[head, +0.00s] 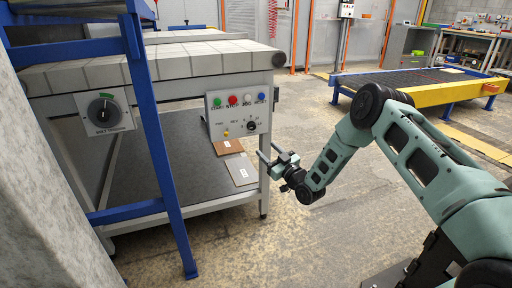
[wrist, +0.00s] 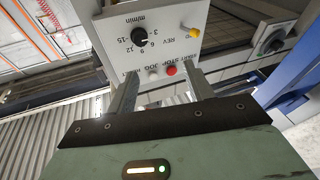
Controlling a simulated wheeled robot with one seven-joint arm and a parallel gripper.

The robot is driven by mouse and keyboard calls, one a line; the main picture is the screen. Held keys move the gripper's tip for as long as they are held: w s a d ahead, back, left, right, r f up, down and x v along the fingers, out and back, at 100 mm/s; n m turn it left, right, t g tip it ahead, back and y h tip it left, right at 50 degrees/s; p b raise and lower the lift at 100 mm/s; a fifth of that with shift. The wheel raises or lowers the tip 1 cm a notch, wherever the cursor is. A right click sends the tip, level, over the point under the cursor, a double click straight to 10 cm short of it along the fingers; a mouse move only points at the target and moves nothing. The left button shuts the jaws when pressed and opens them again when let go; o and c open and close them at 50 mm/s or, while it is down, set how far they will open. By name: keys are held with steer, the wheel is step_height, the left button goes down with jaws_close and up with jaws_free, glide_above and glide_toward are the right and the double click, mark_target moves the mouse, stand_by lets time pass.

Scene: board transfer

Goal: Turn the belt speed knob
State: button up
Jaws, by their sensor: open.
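The black belt speed knob (head: 251,126) sits at the lower right of a light grey control panel (head: 233,105) on the conveyor's front. In the wrist view the knob (wrist: 139,34) appears upside down, with a numbered m/min scale around it. My gripper (head: 270,158) is to the right of the panel and below it in the head view. In the wrist view my gripper (wrist: 161,73) is open, its fingers spread and nothing between them. The knob lies beyond the fingertips and nearer the left finger. The fingers appear apart from it.
Green, red, white and blue buttons line the panel's top; a yellow selector (head: 226,134) is left of the knob. A larger dial (head: 103,110) is on another panel. A blue post (head: 150,120) stands in front of the conveyor (head: 190,65). Flat boards lie on the lower shelf.

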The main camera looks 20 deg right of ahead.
steer(key=t+b, duration=0.1)
steer(key=t, duration=0.1)
glide_toward(253, 128)
steer(key=b+x, duration=0.5)
steer(key=x, duration=0.3)
steer(key=shift+d, duration=0.1)
steer(key=c, duration=1)
